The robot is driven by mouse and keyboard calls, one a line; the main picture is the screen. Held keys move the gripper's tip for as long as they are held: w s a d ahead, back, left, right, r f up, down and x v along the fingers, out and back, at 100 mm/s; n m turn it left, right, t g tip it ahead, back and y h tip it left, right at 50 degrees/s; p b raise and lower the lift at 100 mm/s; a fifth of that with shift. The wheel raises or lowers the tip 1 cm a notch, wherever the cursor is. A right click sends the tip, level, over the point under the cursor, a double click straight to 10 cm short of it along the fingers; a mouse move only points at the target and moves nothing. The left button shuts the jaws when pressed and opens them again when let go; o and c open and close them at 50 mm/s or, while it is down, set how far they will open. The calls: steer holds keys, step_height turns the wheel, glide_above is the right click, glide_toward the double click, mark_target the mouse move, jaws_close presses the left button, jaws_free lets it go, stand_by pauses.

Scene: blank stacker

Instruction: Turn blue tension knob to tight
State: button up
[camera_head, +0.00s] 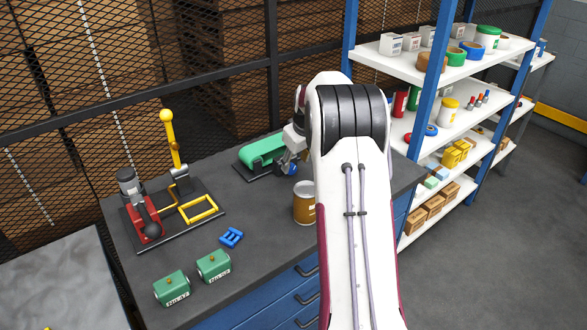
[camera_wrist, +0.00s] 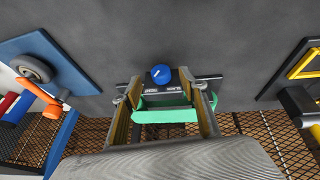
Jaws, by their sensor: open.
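The blue tension knob (camera_wrist: 161,74) is a small round knob with a short white mark on its face. It stands on a dark base with a small lettered label strip, too small to read surely, beside a green belt (camera_wrist: 160,116). My gripper (camera_wrist: 159,80) is open, with one finger on each side of the knob; I cannot tell whether either finger touches it. In the head view the green belt unit (camera_head: 262,150) is on the dark bench, and the blue knob (camera_head: 291,169) shows at its right end, partly covered by my gripper.
A brown can (camera_head: 304,203) stands on the bench in front of the belt unit. A red and yellow lever fixture (camera_head: 150,226), a blue part (camera_head: 231,238) and two green blocks (camera_head: 172,288) are left. Shelving (camera_head: 420,70) stands right; mesh (camera_head: 110,90) is behind.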

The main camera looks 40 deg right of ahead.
mark_target(293, 171)
steer(key=shift+x, duration=2.35)
steer(key=c, duration=1.1)
